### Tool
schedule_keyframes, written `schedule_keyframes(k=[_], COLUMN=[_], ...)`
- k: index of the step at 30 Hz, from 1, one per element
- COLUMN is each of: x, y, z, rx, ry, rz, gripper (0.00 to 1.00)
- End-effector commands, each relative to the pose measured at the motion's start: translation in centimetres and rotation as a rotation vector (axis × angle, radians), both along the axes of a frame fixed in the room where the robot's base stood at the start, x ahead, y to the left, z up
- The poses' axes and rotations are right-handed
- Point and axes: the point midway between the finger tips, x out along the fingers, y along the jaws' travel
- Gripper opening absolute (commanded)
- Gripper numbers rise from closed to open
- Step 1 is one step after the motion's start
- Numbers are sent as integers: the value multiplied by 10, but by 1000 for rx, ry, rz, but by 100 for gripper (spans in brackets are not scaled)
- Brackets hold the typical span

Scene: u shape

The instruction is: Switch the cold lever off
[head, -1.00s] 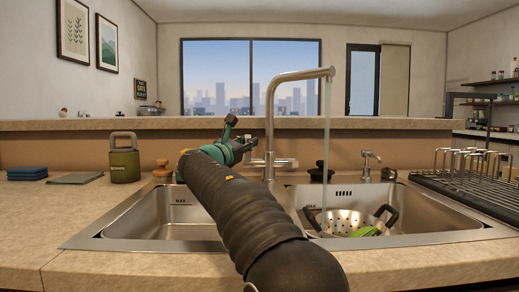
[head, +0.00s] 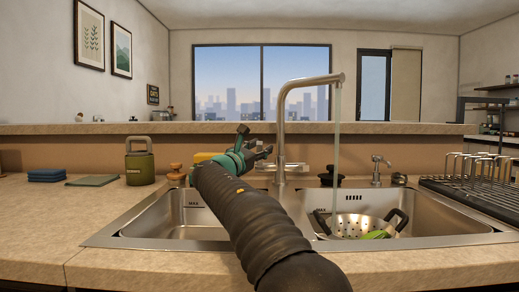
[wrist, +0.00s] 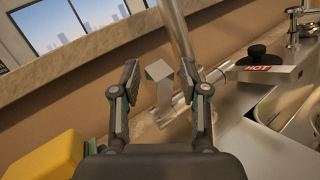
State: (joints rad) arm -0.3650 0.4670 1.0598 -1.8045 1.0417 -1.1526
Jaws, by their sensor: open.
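The steel faucet (head: 281,128) stands behind the sinks, and water (head: 336,140) runs from its spout into the right basin. In the wrist view, a plain grey lever (wrist: 158,76) stands up on the near side of the faucet column (wrist: 180,35); no label shows on it. The other lever (wrist: 268,73) is marked HOT and points right. My gripper (head: 256,142) is open, left of the faucet column in the head view. In the wrist view, its fingers (wrist: 159,78) appear on either side of the plain lever; contact cannot be told. The head view mostly hides that lever.
A yellow object (wrist: 48,157) lies close at the lower left of the wrist view. A colander (head: 356,224) with something green sits in the right basin. A black-knobbed item (head: 330,176) and soap dispenser (head: 377,170) stand right of the faucet. The ledge (head: 150,128) runs behind.

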Motion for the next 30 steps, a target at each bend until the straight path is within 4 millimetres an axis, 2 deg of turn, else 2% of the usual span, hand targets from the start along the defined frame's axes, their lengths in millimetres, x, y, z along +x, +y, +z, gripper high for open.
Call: schedule_keyframes(k=[5,15,21,30], x=[-10,-59,-82,-92], y=[9,48,66,74], z=[-2,-17,-23,-27], rx=[-1,-1,0,0], ry=[1,0,0,0], rz=[2,3,3,1], gripper=[44,44,44,44])
